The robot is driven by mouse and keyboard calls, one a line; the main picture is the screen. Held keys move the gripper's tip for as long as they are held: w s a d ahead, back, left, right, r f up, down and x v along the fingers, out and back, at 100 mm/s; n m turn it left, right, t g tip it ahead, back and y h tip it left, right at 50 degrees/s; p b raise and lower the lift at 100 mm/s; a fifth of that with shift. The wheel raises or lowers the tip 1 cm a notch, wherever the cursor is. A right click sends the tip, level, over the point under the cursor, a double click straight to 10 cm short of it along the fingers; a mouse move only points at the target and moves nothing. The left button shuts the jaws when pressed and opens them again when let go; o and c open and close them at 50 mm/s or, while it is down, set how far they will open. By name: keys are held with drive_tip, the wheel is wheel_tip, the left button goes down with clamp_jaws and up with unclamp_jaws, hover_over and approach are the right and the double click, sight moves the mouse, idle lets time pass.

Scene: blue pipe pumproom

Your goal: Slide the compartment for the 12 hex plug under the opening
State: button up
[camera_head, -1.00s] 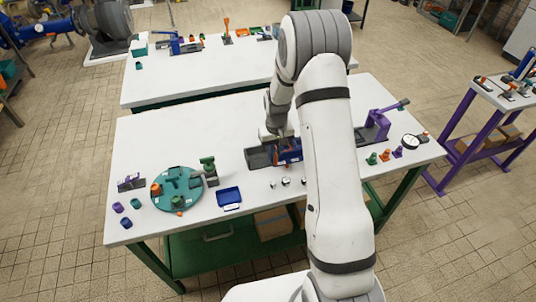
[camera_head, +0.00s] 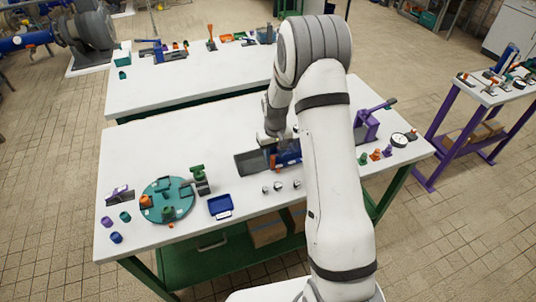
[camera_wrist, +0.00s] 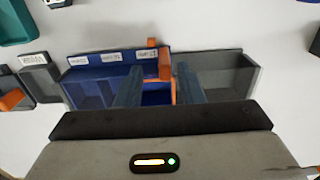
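The blue slider (camera_head: 288,158) with its compartments sits in a grey tray (camera_head: 250,163) near the middle of the white table. In the wrist view the blue slider (camera_wrist: 90,88) has three white labels, too small to read surely. An orange piece (camera_wrist: 152,43) stands at its right end, and an orange edge runs down beside the rightmost visible blue compartment. The empty grey part (camera_wrist: 235,75) lies right of it. My gripper (camera_wrist: 158,85) is down at the slider, its fingers apart on either side of that compartment; contact is unclear. In the head view my gripper (camera_head: 271,137) is partly hidden.
Small silver plugs (camera_head: 279,187) stand in front of the tray. A blue bin (camera_head: 220,206) and a teal turntable (camera_head: 170,201) are to the left. A purple lever device (camera_head: 370,122) stands to the right. The table behind the tray is clear.

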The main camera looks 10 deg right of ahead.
drive_tip(key=shift+r, duration=0.1)
wheel_tip(320, 180, up, 7)
drive_tip(key=shift+r+b, duration=0.2)
drive_tip(key=shift+b, duration=0.55)
drive_tip(key=shift+r, duration=0.15)
drive_tip(key=s+r+t, duration=0.2)
drive_tip(key=s+r, duration=1.1)
drive_tip(key=r, duration=0.1)
drive_tip(key=s+r+m, duration=0.1)
drive_tip(key=s, duration=0.7)
drive_tip(key=s+a+r+t, duration=0.1)
drive_tip(key=s+r, duration=0.1)
drive_tip(key=s, duration=0.6)
drive_tip(key=shift+r+m, duration=0.25)
drive_tip(key=shift+m, duration=0.15)
